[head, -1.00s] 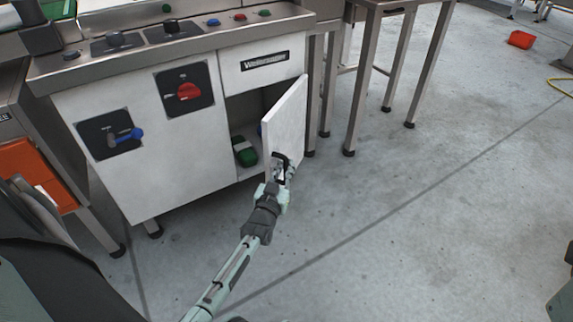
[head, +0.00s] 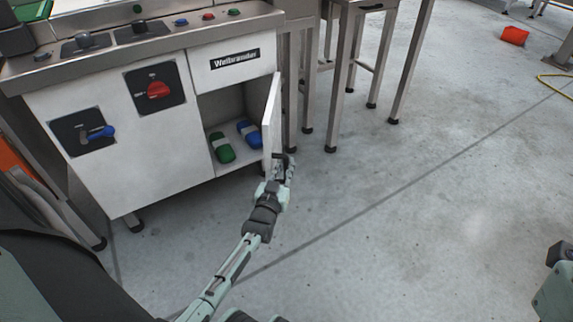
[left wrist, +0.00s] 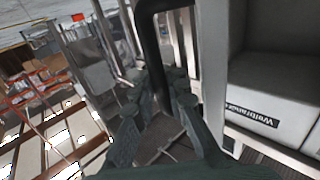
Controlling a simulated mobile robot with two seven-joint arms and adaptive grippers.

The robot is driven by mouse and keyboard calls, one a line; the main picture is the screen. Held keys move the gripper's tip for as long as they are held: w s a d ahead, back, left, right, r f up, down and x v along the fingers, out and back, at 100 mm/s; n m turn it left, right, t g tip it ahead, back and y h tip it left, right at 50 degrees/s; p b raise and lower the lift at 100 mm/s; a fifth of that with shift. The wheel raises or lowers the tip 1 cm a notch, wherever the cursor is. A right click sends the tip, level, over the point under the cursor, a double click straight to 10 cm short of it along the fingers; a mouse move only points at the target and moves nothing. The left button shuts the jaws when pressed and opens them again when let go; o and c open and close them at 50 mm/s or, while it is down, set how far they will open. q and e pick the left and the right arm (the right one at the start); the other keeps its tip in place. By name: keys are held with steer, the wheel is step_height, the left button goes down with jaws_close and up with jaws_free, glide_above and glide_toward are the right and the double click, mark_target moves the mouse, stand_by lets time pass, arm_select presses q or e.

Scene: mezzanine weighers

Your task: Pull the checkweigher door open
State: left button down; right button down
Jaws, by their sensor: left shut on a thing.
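The checkweigher door (head: 271,115) is a white panel hinged at the right of the cabinet opening. It stands swung well out and shows almost edge-on in the head view. My left gripper (head: 284,166) is at the lower outer part of the door, shut on its dark handle. In the left wrist view the dark handle (left wrist: 149,45) runs down between the fingers of my left gripper (left wrist: 158,105). The fingers hide part of the handle.
Inside the open compartment lie a green item (head: 222,147) and a blue item (head: 249,133). The cabinet front has a red rotary switch (head: 158,90) and a blue-handled switch (head: 98,133). A steel table (head: 335,90) stands close right of the door. Floor in front is clear.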

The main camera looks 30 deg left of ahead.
arm_select(q)
steer(key=shift+s+d+f, duration=0.15)
steer(key=shift+d+f, duration=0.1)
steer(key=shift+d, duration=0.1)
steer(key=c, duration=1.9)
jaws_free()
steer(key=shift+o, duration=0.5)
steer(key=shift+a+r, duration=0.1)
steer(key=v, duration=0.7)
steer(key=shift+s, duration=0.2)
